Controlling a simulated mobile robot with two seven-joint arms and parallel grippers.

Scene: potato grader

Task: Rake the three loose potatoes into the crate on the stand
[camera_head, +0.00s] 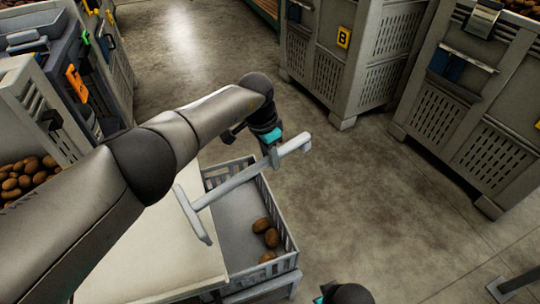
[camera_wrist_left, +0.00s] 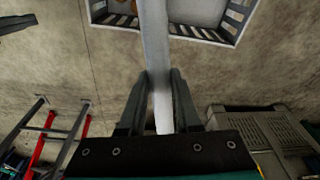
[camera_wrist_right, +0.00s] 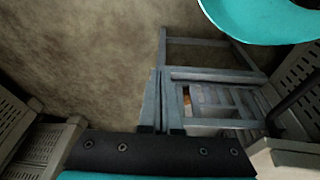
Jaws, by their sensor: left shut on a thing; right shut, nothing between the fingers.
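My left gripper (camera_head: 272,148) is shut on the handle of a grey rake (camera_head: 235,188). The handle also shows between the fingers (camera_wrist_left: 160,100) in the left wrist view. The rake's crossbar head appears over the right edge of the pale table (camera_head: 150,250); its exact height is unclear. The grey slatted crate (camera_head: 292,244) stands beside the table on a low stand (camera_head: 285,288). Inside it lie three brown potatoes (camera_head: 261,225) (camera_head: 272,238) (camera_head: 267,256), near its front end. My arm hides part of the table. My right gripper (camera_wrist_right: 160,115) is shut and empty.
Large slatted bins (camera_head: 335,60) (camera_head: 470,110) stand at the back and right. Grey machinery (camera_head: 45,80) and a heap of potatoes (camera_head: 25,178) are at the left. Red-legged frames (camera_wrist_left: 55,135) show in the left wrist view.

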